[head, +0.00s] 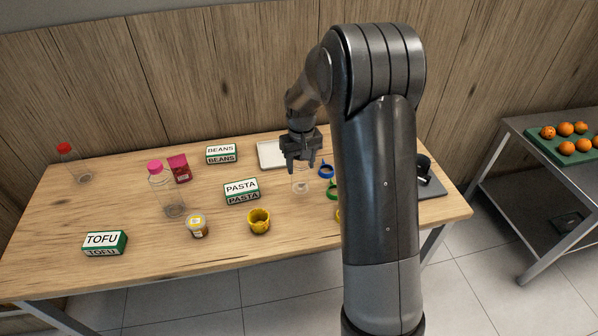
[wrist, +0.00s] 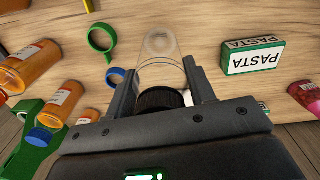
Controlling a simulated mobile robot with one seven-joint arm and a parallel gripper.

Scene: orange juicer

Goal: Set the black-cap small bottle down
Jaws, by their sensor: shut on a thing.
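The black-cap small bottle (head: 300,183) is clear and hangs upright under my gripper (head: 303,160) in the head view. In the wrist view, its black cap (wrist: 160,99) is between the two fingers of my gripper (wrist: 162,88), which is shut on it. Its clear body points away toward the wooden table (head: 130,245). I cannot tell whether its base touches the tabletop. In the head view the cap is hidden by the fingers.
The PASTA box (head: 241,191) and yellow cup (head: 259,222) stand left of the bottle. Blue (head: 326,170) and green (head: 333,190) ring-shaped items are close on its right. A white tray (head: 269,155) lies behind. In the wrist view, orange bottles (wrist: 62,104) are at left.

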